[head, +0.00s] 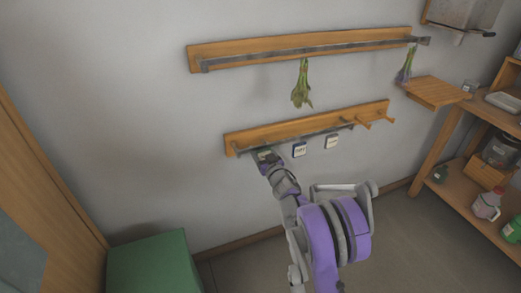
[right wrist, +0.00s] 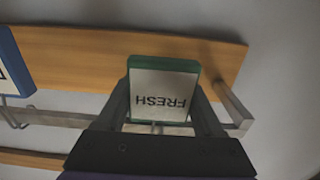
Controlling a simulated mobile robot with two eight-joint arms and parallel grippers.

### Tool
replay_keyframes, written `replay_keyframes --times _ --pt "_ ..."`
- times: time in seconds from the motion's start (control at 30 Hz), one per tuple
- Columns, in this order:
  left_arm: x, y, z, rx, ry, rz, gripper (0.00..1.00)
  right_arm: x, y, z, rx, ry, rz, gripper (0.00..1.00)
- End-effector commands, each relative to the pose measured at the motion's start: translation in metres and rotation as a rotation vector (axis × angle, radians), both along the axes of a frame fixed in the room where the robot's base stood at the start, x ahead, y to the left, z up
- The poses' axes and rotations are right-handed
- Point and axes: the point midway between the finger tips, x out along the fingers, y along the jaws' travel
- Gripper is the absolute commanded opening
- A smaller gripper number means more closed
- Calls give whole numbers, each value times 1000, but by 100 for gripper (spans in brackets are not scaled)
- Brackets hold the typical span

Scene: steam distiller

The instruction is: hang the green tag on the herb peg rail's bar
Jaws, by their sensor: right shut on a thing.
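The green tag (right wrist: 163,65) has a white face reading "FRESH", upside down in the right wrist view. My right gripper (right wrist: 164,98) is shut on it, with a finger on each side. In the head view my right gripper (head: 265,156) is at the left end of the lower herb peg rail (head: 290,128), by its grey bar (head: 320,131). The bar also shows in the right wrist view (right wrist: 65,119), passing behind the fingers. I cannot tell whether the tag's hook is over the bar. My left gripper is not in view.
Two white-faced tags, one nearer (head: 299,150) and one farther right (head: 331,142), hang on the same bar. Wooden pegs (head: 386,118) stick out at the rail's right. An upper rail (head: 290,46) holds herb bunches (head: 302,86). A green box (head: 155,265) stands low at left.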

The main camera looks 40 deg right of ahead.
Motion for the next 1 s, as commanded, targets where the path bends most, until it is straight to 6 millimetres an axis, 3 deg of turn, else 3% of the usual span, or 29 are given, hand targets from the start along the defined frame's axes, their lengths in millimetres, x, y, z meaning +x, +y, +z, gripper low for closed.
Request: replay_keyframes --times 1.0 --pt "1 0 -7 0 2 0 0 0 0 -13 0 0 0 16"
